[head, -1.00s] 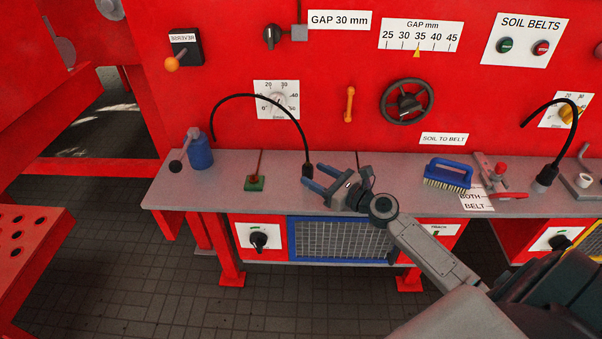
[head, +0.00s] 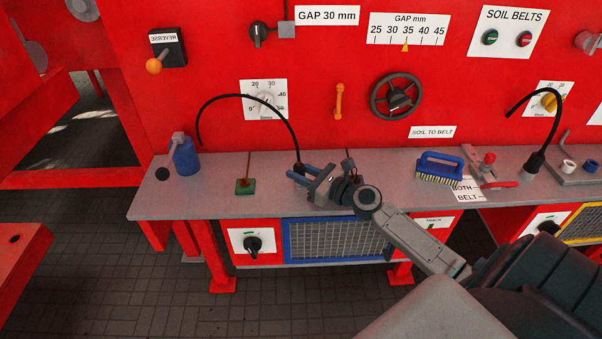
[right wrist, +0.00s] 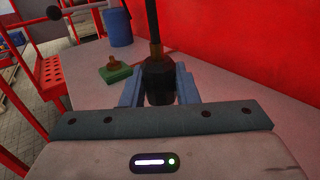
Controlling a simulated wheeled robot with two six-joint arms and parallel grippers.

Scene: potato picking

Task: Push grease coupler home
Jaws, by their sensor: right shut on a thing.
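A black hose (head: 251,97) arcs from the red wall down to a black coupler (head: 298,168) above the grey bench. My right gripper (head: 303,174) reaches in from the right with its blue fingers shut on this coupler. In the right wrist view the coupler (right wrist: 159,82) stands upright between the two blue fingers, with the hose rising from its top. Its lower end is hidden behind the gripper body, so I cannot tell what it touches. A green block (head: 245,187) with a brown upright piece sits on the bench to the left. My left gripper is not in view.
A blue canister (head: 186,157) stands at the bench's left end. A blue brush (head: 440,170), a red clamp (head: 490,172) and a second black hose (head: 550,135) are to the right. The red wall with a handwheel (head: 397,96) rises behind; bench (head: 215,200) left of the gripper is mostly clear.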

